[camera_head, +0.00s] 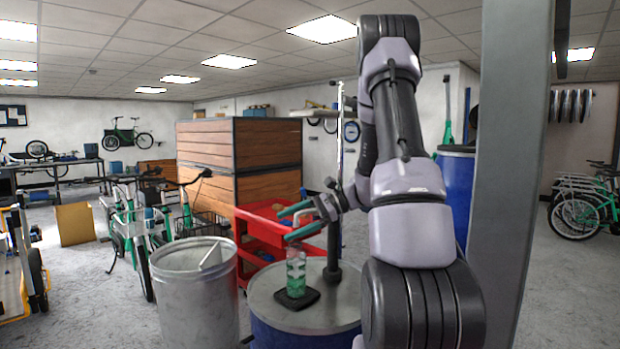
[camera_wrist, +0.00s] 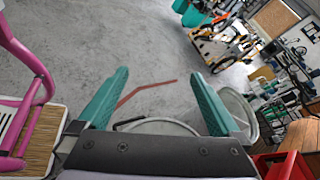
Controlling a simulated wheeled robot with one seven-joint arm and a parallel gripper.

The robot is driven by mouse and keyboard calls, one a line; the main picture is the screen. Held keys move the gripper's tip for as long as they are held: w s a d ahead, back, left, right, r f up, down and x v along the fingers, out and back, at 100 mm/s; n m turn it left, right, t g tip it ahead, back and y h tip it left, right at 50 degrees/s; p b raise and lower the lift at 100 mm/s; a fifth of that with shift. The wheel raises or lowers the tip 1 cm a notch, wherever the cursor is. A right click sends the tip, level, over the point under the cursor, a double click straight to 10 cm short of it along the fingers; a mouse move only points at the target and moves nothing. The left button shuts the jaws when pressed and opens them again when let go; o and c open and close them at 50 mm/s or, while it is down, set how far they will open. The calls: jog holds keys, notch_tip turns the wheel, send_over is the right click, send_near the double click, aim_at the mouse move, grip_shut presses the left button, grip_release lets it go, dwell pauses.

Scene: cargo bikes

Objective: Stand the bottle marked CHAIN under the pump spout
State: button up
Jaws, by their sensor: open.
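A clear bottle with green liquid (camera_head: 296,272) stands upright on a small black pad (camera_head: 306,302) on the grey top of a blue drum (camera_head: 262,312). Its marking is too small to read. A dark pump post (camera_head: 333,245) rises from the drum behind and to the right of the bottle. A pale, curved piece that looks like the spout shows between my fingers, above the bottle. My gripper (camera_head: 292,221) is open and empty, above the bottle and apart from it. In the wrist view, the teal fingers of my gripper (camera_wrist: 158,100) are spread, and no bottle shows between them.
A grey metal bin (camera_head: 195,295) stands left of the drum. A red cart (camera_head: 262,240) and wooden crates (camera_head: 240,155) are behind. A grey pillar (camera_head: 512,170) stands close on the right. A pink bike frame (camera_wrist: 38,85) shows at the wrist view's left.

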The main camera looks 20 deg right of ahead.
jog(key=s+a+r+n+t+h, duration=0.1)
jog(key=s+r+n+h, duration=0.4)
jog(key=s+r, duration=0.3)
jog(key=s+a+r+n+t+h, duration=0.2)
jog(key=s+r+n+h, duration=0.4)
jog(key=s, duration=0.6)
notch_tip(320, 180, up, 2)
jog(key=shift+s+a+r+n+t, duration=0.2)
jog(key=shift+a+n+t, duration=0.1)
jog(key=shift+n, duration=0.3)
